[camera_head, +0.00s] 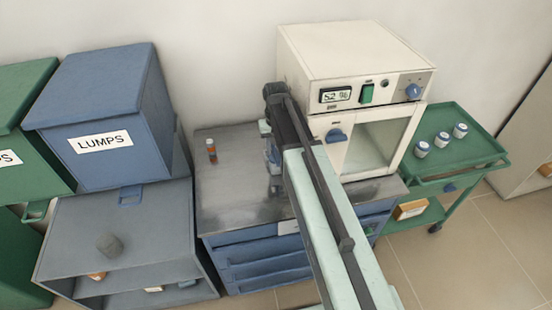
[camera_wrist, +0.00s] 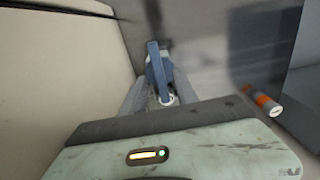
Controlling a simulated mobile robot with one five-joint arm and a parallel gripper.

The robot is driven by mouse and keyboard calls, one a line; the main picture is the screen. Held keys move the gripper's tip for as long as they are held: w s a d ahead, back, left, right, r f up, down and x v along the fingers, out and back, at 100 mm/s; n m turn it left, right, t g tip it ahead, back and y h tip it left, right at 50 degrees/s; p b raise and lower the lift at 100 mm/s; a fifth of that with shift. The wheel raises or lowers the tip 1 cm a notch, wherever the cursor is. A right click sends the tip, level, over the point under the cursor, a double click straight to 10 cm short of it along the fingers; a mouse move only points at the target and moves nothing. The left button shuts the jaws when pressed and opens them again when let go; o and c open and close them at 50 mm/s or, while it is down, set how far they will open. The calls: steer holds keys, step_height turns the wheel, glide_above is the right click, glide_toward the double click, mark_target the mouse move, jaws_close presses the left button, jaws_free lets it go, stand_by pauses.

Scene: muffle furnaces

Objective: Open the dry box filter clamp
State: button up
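The dry box is a white cabinet (camera_head: 350,60) on the grey bench, with a "52 %" display, a green switch and a glass door with a blue knob. Its side wall fills the left of the wrist view (camera_wrist: 55,75). A blue lever-like part (camera_wrist: 157,68), apparently the filter clamp, stands beside that wall with a pale round piece at its base. My gripper (camera_wrist: 160,85) has a grey finger on either side of the blue part. The fingers look spread; contact is not clear. In the head view my arm hides most of this spot.
An orange-and-white vial (camera_head: 211,150) stands on the grey bench (camera_head: 225,185), left of my arm. A blue LUMPS bin (camera_head: 105,110) is farther left. A green cart (camera_head: 445,155) with several blue-capped jars stands right of the cabinet.

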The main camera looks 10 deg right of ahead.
step_height(320, 180, down, 2)
steer(key=shift+b, duration=0.4)
steer(key=shift+r, duration=0.1)
jaws_close()
